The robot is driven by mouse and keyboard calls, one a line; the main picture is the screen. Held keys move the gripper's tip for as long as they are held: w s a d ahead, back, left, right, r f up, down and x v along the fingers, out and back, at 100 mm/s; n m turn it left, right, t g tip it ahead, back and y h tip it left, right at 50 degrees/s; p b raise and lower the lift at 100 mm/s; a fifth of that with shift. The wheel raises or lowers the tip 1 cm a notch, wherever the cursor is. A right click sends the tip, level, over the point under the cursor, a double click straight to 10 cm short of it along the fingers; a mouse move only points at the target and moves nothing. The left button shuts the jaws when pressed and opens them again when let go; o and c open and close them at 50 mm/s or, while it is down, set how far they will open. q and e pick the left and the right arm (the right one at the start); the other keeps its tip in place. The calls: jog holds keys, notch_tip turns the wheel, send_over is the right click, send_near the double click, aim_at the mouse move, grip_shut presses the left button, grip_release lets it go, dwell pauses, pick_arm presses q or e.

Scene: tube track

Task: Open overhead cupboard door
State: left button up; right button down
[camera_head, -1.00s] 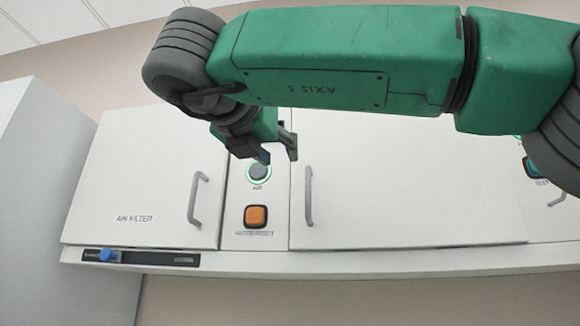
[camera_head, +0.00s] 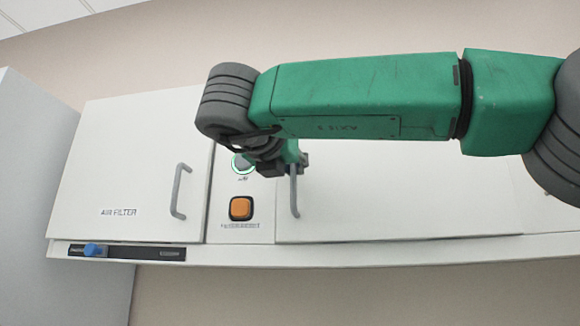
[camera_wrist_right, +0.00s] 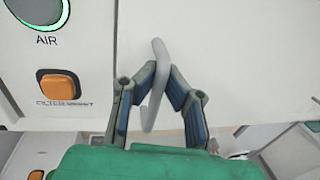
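The overhead cupboard has a wide white middle door (camera_head: 400,210), which is closed. Its grey bar handle (camera_head: 293,195) is at the door's left edge. My right gripper (camera_head: 292,163) is at the upper part of this handle, with its fingers partly hidden by my wrist. In the right wrist view, the handle (camera_wrist_right: 157,75) runs between the two blue-padded fingers of my right gripper (camera_wrist_right: 160,85). My left gripper is not in view.
Left of the door is a panel with a green-ringed AIR button (camera_head: 243,164) and an orange button (camera_head: 241,208). Further left is the closed AIR FILTER door (camera_head: 110,170) with its own handle (camera_head: 180,190). A strip with a blue slider (camera_head: 95,250) runs below it.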

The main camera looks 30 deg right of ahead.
jog(key=shift+w+d+f, duration=0.1)
jog(key=shift+d+f, duration=0.05)
jog(key=shift+d, duration=0.2)
jog(key=shift+w, duration=0.15)
jog(key=shift+a, duration=0.15)
jog(key=c, duration=1.6)
grip_release()
jog(key=shift+s+a, duration=0.2)
jog(key=shift+a, duration=0.1)
jog(key=v, duration=1.2)
jog(key=shift+a, duration=0.2)
jog(key=shift+d, duration=0.2)
